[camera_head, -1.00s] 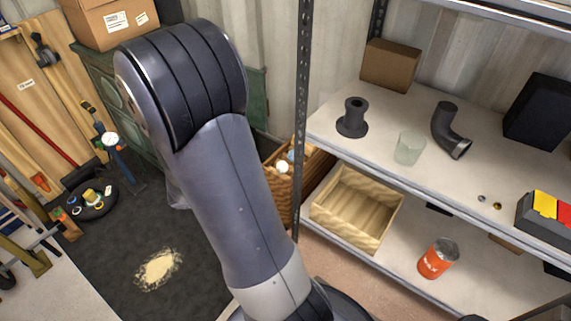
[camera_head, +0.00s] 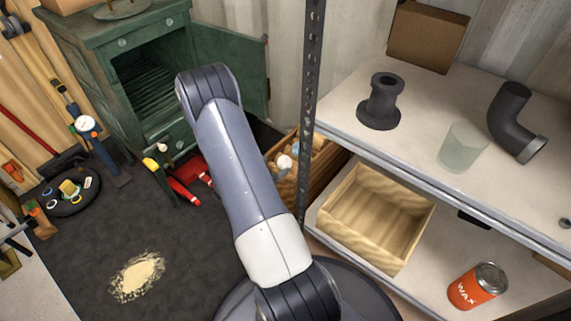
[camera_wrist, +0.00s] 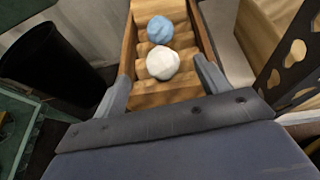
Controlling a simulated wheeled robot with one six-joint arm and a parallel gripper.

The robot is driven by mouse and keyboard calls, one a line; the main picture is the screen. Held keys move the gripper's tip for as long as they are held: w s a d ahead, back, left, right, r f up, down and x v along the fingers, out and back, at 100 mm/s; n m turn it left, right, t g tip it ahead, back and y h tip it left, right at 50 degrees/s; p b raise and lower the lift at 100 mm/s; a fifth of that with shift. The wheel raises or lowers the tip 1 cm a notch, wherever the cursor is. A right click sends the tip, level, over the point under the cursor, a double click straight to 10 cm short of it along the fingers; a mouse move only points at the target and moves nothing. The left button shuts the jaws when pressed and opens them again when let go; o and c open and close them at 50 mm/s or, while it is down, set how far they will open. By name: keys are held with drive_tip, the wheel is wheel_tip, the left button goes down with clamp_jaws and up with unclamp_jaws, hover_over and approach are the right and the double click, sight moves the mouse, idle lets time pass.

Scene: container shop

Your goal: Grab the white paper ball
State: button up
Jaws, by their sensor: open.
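The white paper ball (camera_wrist: 162,62) lies in a brown wooden bin (camera_wrist: 129,50), in front of a blue ball (camera_wrist: 160,29) in the wrist view. My gripper (camera_wrist: 164,85) is open, with one finger on each side of the white ball in the picture. Nothing is between the fingers. I cannot tell how far the ball is from them. The gripper is not visible in the head view.
A perforated metal post (camera_head: 308,110) stands right of the bin, beside a shelf with a wooden box (camera_head: 372,262) and an orange wax can (camera_head: 478,287). An open green cabinet (camera_head: 120,50) stands behind. A black cylinder (camera_wrist: 50,75) is left of the bin.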

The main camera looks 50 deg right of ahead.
sight(282, 161)
drive_tip(key=b+x, duration=0.2)
drive_tip(key=x, duration=0.5)
drive_tip(key=shift+d+f+b, duration=0.15)
drive_tip(key=shift+d+b, duration=0.15)
drive_tip(key=shift+d, duration=0.05)
drive_tip(key=shift+c, duration=0.2)
drive_tip(key=c, duration=1)
